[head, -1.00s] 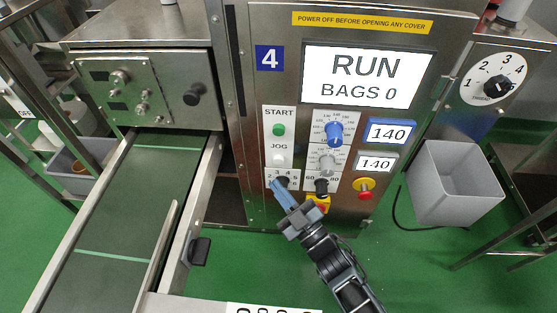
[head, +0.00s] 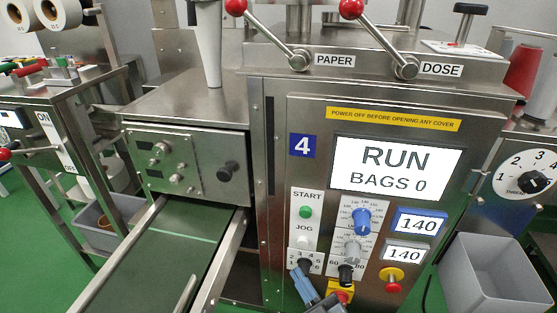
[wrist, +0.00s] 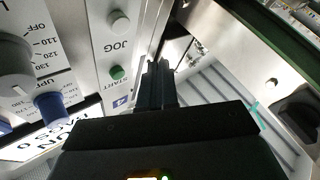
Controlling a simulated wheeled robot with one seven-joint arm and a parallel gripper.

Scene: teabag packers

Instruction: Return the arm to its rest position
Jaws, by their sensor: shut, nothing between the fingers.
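My gripper (head: 304,281) is at the bottom of the head view, in front of the lower part of the machine's control panel. Its fingertips are close to the small black selector knob below the JOG button; I cannot tell whether they touch it. In the wrist view my gripper (wrist: 155,75) points up beside the START/JOG strip, its fingers together and empty. Most of my arm is below the head view's edge.
The packer's display (head: 398,168) reads RUN, BAGS 0. A blue knob (head: 361,220) and a red stop button (head: 392,282) are on the panel. A green conveyor (head: 165,262) runs at left. A grey bin (head: 495,275) stands at right.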

